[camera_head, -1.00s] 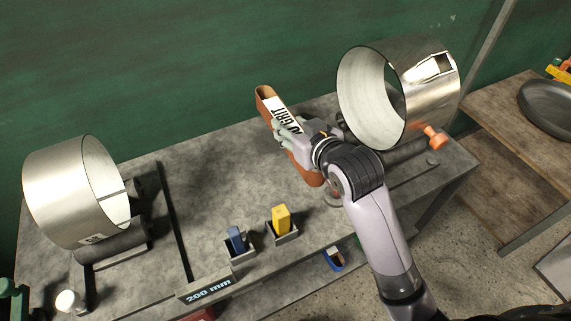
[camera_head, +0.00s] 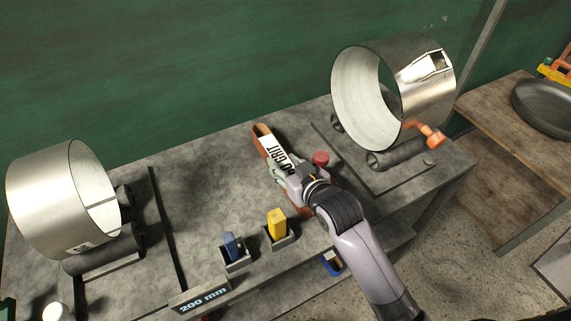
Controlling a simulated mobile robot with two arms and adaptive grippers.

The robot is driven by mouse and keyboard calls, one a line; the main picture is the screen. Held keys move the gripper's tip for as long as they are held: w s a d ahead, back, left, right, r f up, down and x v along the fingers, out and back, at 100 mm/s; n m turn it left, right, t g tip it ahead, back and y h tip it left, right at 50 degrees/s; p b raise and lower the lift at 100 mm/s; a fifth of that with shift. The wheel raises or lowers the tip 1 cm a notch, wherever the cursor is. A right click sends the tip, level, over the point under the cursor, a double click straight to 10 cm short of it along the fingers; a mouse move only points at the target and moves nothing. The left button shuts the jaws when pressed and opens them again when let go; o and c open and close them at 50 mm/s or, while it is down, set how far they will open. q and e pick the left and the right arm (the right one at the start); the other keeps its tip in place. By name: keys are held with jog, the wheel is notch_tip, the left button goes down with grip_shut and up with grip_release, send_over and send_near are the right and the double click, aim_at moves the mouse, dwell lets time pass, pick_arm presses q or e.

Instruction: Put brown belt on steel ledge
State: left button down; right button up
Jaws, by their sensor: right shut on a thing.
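The brown belt (camera_head: 262,139) is a long loop with a white label reading "60 GRIT". It lies along the right gripper, over the middle of the grey bench top (camera_head: 215,170). My right gripper (camera_head: 279,177) is shut on it, and the hand hides part of the belt's near half. I cannot tell whether the belt touches the bench. A grey ledge (camera_head: 295,258) runs along the bench front, below the top; I cannot tell whether it is the steel ledge. My left gripper is not in view.
Large steel rings rest on rollers at the left (camera_head: 45,205) and right (camera_head: 425,85). Blue (camera_head: 230,245) and yellow (camera_head: 277,222) blocks stand in small holders at the front, near a "200 mm" sign (camera_head: 200,297). A red knob (camera_head: 320,158) is right of the belt.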

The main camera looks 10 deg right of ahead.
jog(key=o, duration=0.9)
jog(key=shift+f, duration=0.1)
jog(key=shift+c, duration=0.2)
jog(key=o, duration=0.5)
jog(key=shift+c, duration=0.2)
